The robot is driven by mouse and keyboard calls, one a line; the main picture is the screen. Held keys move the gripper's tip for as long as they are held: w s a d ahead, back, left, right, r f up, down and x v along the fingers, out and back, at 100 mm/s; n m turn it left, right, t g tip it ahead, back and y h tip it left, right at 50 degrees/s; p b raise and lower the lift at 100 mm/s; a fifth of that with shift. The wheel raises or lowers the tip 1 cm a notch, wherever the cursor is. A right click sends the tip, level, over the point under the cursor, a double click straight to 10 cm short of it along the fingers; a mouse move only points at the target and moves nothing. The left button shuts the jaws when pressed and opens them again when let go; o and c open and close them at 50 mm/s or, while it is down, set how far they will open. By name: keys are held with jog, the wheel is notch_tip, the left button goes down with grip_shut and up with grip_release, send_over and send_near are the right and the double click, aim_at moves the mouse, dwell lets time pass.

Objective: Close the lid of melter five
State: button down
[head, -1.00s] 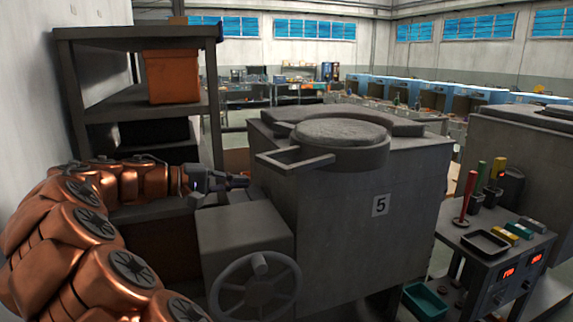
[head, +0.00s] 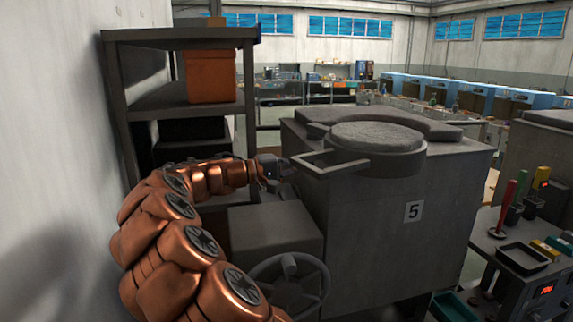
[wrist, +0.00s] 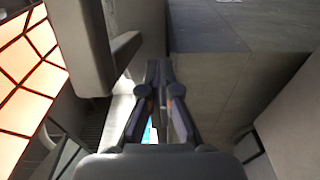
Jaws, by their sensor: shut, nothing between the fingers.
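Melter five (head: 370,225) is a large grey box with a "5" plate (head: 413,211) on its front. Its round lid (head: 377,137), with a pale rough top and dark rim, lies flat at the front of a thicker top slab (head: 330,116). A rectangular handle (head: 338,167) sticks out from the lid towards the left. My gripper (head: 289,168) is beside the handle's left end; I cannot tell whether they touch. The wrist view shows its fingers (wrist: 160,72) together and empty, with a grey bar-like part to their left and a grey wall to their right.
A grey shelf (head: 180,38) with an orange bin (head: 212,77) stands behind my arm. A grey block (head: 270,232) with a handwheel (head: 288,285) is below my gripper. A control stand (head: 525,265) with coloured-handled tools is at the right. The left wall is close to my arm.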

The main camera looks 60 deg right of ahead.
aim_at(330, 162)
jog(key=shift+p+x, duration=0.55)
jog(key=shift+x, duration=1.85)
